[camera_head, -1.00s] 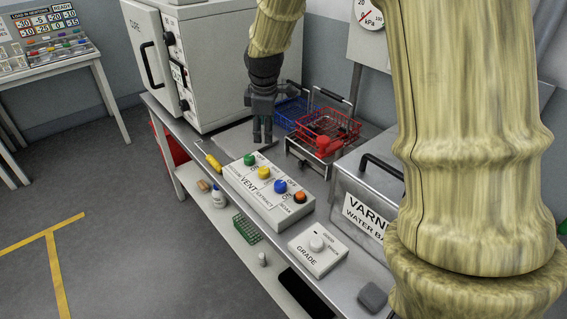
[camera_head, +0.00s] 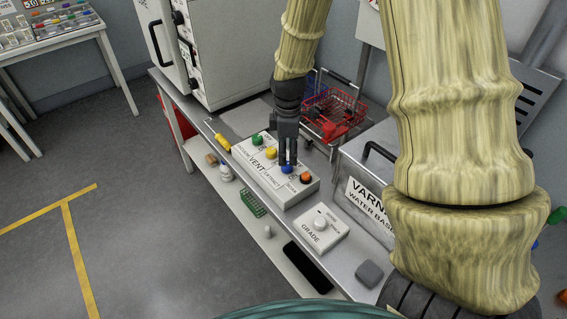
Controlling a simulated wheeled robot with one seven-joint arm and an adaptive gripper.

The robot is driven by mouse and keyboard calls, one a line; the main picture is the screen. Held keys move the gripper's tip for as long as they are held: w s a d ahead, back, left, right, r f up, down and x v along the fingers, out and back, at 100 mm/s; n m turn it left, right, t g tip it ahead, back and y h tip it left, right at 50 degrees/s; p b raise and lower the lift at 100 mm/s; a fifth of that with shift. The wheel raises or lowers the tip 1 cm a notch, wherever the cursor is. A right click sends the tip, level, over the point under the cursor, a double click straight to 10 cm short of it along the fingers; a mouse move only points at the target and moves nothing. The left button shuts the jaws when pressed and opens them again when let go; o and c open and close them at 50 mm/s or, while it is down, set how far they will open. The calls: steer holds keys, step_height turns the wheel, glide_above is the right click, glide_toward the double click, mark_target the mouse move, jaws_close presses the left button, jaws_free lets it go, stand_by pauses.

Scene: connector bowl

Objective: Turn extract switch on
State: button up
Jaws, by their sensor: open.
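A white switch box (camera_head: 298,189) marked VENT lies on the metal bench. It carries a green knob (camera_head: 257,140), a yellow knob (camera_head: 270,153), a blue knob (camera_head: 287,169) and an orange knob (camera_head: 306,177). Small lettering that seems to read EXTRACT is on its front part, near the blue knob. My gripper (camera_head: 288,161) points down at the blue knob, its dark fingers open and partly covering it. I cannot tell whether the fingers touch the knob or are just above it.
A GRADE dial box (camera_head: 319,227) and a grey block (camera_head: 369,273) lie to the right. A yellow-handled tool (camera_head: 217,136) lies left. A red basket (camera_head: 340,103) and the VARNISH water bath (camera_head: 352,155) stand behind. A CURE oven (camera_head: 225,50) is at the back left.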

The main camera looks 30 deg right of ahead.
mark_target(287, 164)
steer(key=shift+f+p, duration=0.45)
steer(key=shift+f, duration=2.3)
